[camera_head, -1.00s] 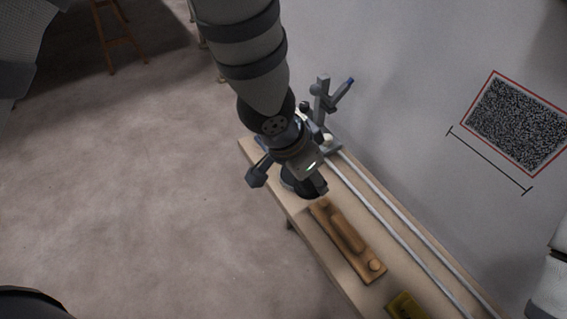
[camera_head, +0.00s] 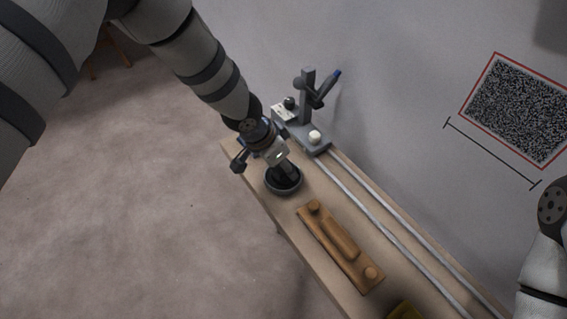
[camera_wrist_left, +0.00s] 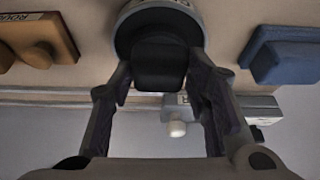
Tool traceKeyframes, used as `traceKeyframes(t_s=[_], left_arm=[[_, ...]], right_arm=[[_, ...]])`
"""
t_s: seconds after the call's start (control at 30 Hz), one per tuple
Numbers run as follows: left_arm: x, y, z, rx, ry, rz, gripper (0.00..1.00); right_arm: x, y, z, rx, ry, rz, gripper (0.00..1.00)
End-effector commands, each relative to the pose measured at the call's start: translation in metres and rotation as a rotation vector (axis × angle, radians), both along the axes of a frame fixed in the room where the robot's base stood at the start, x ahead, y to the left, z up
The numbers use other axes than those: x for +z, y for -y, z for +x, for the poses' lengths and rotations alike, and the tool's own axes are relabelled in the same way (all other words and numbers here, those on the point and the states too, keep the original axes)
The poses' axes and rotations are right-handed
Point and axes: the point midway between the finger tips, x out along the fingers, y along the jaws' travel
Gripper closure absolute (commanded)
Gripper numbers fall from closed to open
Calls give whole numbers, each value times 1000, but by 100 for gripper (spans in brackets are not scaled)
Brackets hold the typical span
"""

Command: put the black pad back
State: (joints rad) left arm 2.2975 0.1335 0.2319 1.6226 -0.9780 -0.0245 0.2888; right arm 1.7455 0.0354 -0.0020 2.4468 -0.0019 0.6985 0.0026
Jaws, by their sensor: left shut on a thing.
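The black pad (camera_head: 284,184) is a round dark disc with a paler rim and a black block handle. In the head view it is at the far end of the narrow wooden bench (camera_head: 312,262). My left gripper (camera_head: 285,168) is above it, shut on its handle. In the left wrist view the handle (camera_wrist_left: 160,66) sits between the two fingers, with the round pad beyond it. I cannot tell whether the pad touches the bench. My right arm shows at the right edge, but its gripper is out of view.
A wooden board with a grip (camera_head: 340,248) lies near the pad. A yellow block (camera_head: 405,311) is at the bottom edge. A grey fixture with a white knob (camera_head: 315,138) stands behind, at the end of two rails (camera_head: 385,225). The wrist view shows a blue-grey block (camera_wrist_left: 288,58).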

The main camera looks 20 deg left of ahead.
Motion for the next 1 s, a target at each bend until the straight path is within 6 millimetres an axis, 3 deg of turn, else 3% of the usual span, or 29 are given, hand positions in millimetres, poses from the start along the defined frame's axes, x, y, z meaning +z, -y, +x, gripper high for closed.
traceKeyframes(t_s=[0.03,0.1,0.43,0.8,1.0], left_arm=[[0,0,0,0,-1,1,50],[0,0,0,0,-1,1,35],[5,-1,-1,0,1,0,35],[92,-20,-28,2,10,-3,35],[112,-25,-38,0,4,-2,35]], right_arm=[[0,0,0,0,0,0,60],[0,0,0,0,1,0,60],[1,0,1,0,4,0,60],[25,0,23,-2,78,1,60],[29,0,28,-3,93,1,60]])
